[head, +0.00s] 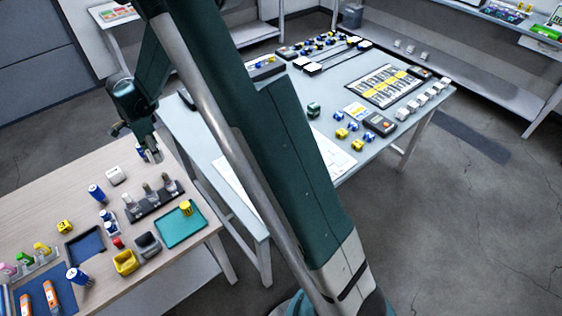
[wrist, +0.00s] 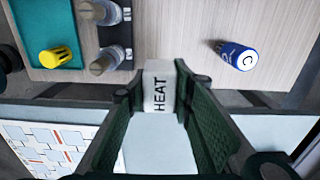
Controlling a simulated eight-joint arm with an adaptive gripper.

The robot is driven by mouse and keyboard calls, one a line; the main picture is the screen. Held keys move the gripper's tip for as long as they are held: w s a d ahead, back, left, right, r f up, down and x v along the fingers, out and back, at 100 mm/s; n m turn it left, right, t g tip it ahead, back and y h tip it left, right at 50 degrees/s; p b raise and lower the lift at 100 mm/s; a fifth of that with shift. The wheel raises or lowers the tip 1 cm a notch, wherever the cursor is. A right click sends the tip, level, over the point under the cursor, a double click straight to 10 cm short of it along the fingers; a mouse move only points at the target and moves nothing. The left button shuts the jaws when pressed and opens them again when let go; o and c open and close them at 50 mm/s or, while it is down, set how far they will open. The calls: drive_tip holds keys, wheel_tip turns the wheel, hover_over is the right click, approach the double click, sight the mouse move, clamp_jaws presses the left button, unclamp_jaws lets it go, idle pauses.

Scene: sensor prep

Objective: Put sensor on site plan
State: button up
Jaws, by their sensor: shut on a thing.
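My gripper (wrist: 160,95) is shut on a white block-shaped sensor (wrist: 158,78) marked HEAT, held between its fingertips. In the head view my gripper (head: 149,155) is at the far right edge of the wooden table, and the sensor is too small there to make out clearly. The site plan (head: 232,178) is a white sheet on the pale blue table, partly hidden behind my arm. In the wrist view the site plan (wrist: 42,140), with red and blue shapes, lies at lower left, apart from the sensor.
The wooden table (head: 35,215) holds a dark holder with several grey-topped items (head: 155,200), a teal tray (head: 187,230) with a yellow item, and blue cylinders (head: 97,194). A gap separates it from the pale blue table (head: 200,130), which carries several devices and a striped board (head: 385,85).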

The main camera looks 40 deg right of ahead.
drive_tip(key=s+d+r, duration=0.2)
drive_tip(key=s+d, duration=0.4)
drive_tip(key=d, duration=0.5)
drive_tip(key=s+d+r+p, duration=0.1)
drive_tip(key=s+d, duration=0.9)
drive_tip(key=s, duration=0.4)
drive_tip(key=s+d+r+p, duration=0.1)
drive_tip(key=s+d, duration=1)
drive_tip(key=s, duration=0.3)
drive_tip(key=shift+s+r, duration=0.3)
drive_tip(key=shift+f+b, duration=0.5)
drive_tip(key=shift+f, duration=2.45)
drive_tip(key=shift+f+b, duration=0.5)
drive_tip(key=shift+f, duration=1.6)
drive_tip(key=shift+f, duration=0.2)
